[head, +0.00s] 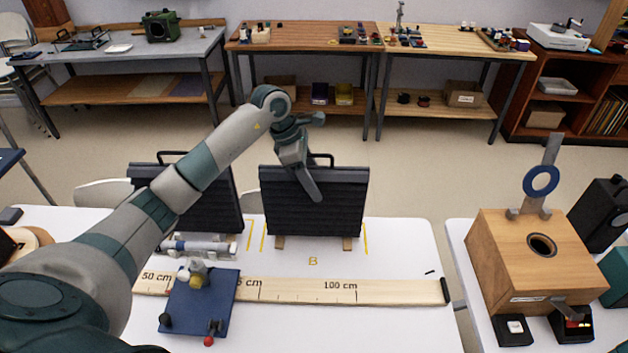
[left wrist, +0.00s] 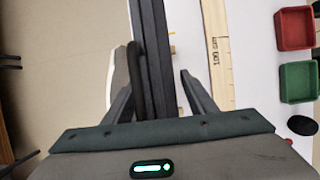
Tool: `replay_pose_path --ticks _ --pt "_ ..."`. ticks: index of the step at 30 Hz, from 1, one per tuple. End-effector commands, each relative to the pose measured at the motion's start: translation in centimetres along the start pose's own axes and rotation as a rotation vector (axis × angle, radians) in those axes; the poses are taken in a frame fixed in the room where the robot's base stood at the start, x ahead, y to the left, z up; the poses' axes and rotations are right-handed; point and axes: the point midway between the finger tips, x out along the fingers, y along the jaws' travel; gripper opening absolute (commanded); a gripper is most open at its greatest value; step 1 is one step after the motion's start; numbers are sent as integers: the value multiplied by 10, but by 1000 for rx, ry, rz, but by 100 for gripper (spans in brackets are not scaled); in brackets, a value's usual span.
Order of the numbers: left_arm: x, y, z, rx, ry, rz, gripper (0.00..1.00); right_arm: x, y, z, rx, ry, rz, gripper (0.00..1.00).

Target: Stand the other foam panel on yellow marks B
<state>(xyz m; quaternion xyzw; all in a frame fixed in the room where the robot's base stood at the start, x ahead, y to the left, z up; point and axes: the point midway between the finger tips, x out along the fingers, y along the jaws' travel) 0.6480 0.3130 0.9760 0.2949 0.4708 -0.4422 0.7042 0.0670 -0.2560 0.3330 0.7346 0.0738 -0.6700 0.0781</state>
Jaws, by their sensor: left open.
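A black ribbed foam panel (head: 318,208) stands upright on small wooden feet, behind the yellow letter B (head: 313,261) and between yellow lines (head: 365,237). My left gripper (head: 307,185) points down at its top edge near the black handle. In the left wrist view the open fingers lie either side of the panel (left wrist: 152,45) and its handle (left wrist: 137,80), with gaps showing; neither finger visibly grips. A second foam panel (head: 218,205) stands upright to the left, partly hidden by my left arm. My right gripper is not in view.
A wooden ruler board (head: 400,291) lies along the white table (head: 400,245), in front of the panels. A blue board (head: 205,310) with small parts overlaps it. A wooden box (head: 535,270) stands on the right table. Red (left wrist: 294,28) and green (left wrist: 298,82) trays show in the wrist view.

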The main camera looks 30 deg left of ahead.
Motion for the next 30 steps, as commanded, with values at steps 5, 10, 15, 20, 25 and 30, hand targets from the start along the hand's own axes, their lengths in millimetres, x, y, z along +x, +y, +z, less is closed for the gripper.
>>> replay_pose_path --ticks 5,10,15,20,25,30 --pt "-16 1 -1 1 0 4 51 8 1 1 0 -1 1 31" --pt "-44 2 -1 1 0 6 51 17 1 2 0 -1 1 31" --pt "-75 2 -1 0 0 6 51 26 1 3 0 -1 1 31" --pt "-100 1 -1 0 0 4 51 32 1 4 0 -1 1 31" --pt "-115 0 0 0 1 1 51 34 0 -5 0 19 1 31" --pt "-120 0 0 0 0 1 51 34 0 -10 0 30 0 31"
